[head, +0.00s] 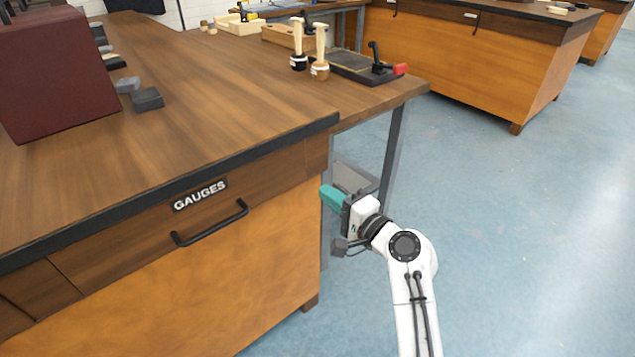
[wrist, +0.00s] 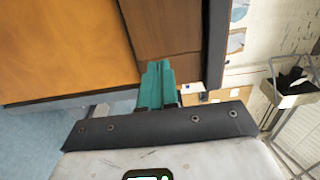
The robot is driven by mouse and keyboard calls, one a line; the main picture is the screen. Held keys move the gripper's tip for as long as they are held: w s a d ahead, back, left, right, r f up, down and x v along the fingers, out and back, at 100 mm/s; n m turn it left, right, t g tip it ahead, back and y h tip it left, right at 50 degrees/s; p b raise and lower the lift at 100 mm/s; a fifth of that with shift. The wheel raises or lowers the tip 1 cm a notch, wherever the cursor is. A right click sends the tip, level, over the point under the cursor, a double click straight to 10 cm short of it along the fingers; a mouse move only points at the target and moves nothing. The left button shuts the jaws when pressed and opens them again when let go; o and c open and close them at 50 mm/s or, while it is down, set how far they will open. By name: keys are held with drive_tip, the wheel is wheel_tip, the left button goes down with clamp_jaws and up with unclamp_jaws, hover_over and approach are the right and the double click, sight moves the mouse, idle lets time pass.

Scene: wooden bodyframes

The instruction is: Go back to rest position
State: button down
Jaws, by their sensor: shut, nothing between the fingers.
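My gripper (head: 331,196) shows teal fingers at the end of my white arm, beside the right end of the wooden workbench and below its top. In the wrist view its teal fingers (wrist: 156,86) lie together with nothing between them. The bench (head: 200,110) has a drawer labelled GAUGES (head: 200,195) with a black handle (head: 209,224); the drawer looks shut. The gripper is to the right of the handle and apart from it.
On the bench stand a dark red box (head: 60,70), small dark blocks (head: 146,99), two wooden-handled tools (head: 319,55) and a dark plate with a red-tipped clamp (head: 365,66). Another bench (head: 450,60) stands behind. Blue floor (head: 510,240) is open to the right.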

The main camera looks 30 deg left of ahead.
drive_tip(key=s+d+f+n+g+h, duration=0.1)
drive_tip(key=s+d+f+h, duration=0.3)
drive_tip(key=s+d+f, duration=0.6)
drive_tip(key=s+d+f+n+g+h, duration=0.15)
drive_tip(key=s+d+f+h, duration=0.35)
drive_tip(key=d, duration=1)
drive_tip(key=s+d+f+n+h, duration=0.25)
drive_tip(key=s+d+f, duration=0.35)
drive_tip(key=s+d, duration=0.45)
drive_tip(key=s+d+m+g+h, duration=0.1)
drive_tip(key=s+d+g+h, duration=0.3)
drive_tip(key=s+d, duration=0.95)
wheel_tip(320, 180, up, 18)
drive_tip(key=h+p, duration=0.1)
drive_tip(key=p, duration=1.6)
drive_tip(key=shift+w+f+t, duration=0.25)
drive_tip(key=shift+t, duration=0.1)
